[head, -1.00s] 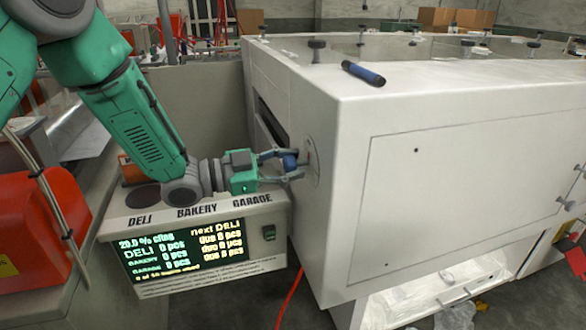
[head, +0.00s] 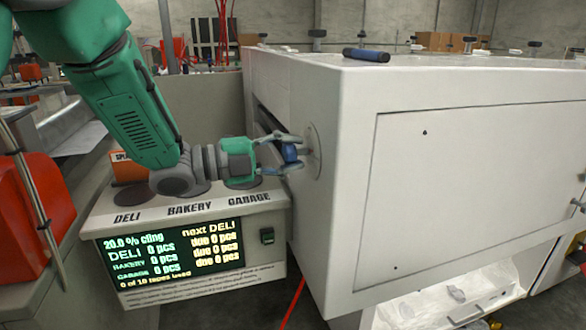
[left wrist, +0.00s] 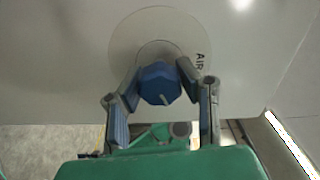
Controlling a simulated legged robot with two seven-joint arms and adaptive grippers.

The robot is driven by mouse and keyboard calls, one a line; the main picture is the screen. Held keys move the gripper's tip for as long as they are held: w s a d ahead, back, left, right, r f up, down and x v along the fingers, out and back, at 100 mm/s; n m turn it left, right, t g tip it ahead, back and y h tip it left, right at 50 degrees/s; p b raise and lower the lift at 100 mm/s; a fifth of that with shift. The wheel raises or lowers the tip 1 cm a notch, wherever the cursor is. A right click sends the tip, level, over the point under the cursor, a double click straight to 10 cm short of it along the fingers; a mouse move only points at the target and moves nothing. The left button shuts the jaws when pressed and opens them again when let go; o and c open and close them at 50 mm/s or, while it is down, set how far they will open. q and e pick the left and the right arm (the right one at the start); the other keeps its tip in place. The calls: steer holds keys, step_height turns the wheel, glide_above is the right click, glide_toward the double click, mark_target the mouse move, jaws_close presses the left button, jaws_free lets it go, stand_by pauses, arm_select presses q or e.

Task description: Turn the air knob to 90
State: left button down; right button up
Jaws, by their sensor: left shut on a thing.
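The blue air knob (left wrist: 158,84) sits on a round grey dial plate (left wrist: 125,38) on the side of the white machine, beside the lettering "AIR" in the left wrist view. A pale pointer mark on the knob points down and slightly right in that view. My left gripper (head: 287,153) is shut on the knob, with a finger on each side of it. The knob (head: 290,153) also shows between the fingers in the head view. Any scale marks on the dial are too small or hidden to read. My right gripper is not in view.
The white machine (head: 360,120) fills the right side. A display box (head: 186,255) reading "20.0 % cling" stands below my left arm. A blue-and-black cylinder (head: 366,54) lies on top of the machine. A red object (head: 35,220) stands at left.

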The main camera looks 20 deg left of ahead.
arm_select(q)
steer(key=shift+s+f+m+b, duration=0.1)
steer(key=shift+f+m+b, duration=0.1)
steer(key=shift+m+b, duration=0.95)
steer(key=shift+s+f+m+b, duration=0.1)
steer(key=shift+f+m+b, duration=0.1)
steer(key=shift+m+b, duration=0.9)
steer(key=c, duration=1.1)
jaws_free()
steer(key=shift+r, duration=0.1)
steer(key=shift+a+r, duration=0.1)
steer(key=shift+a, duration=0.05)
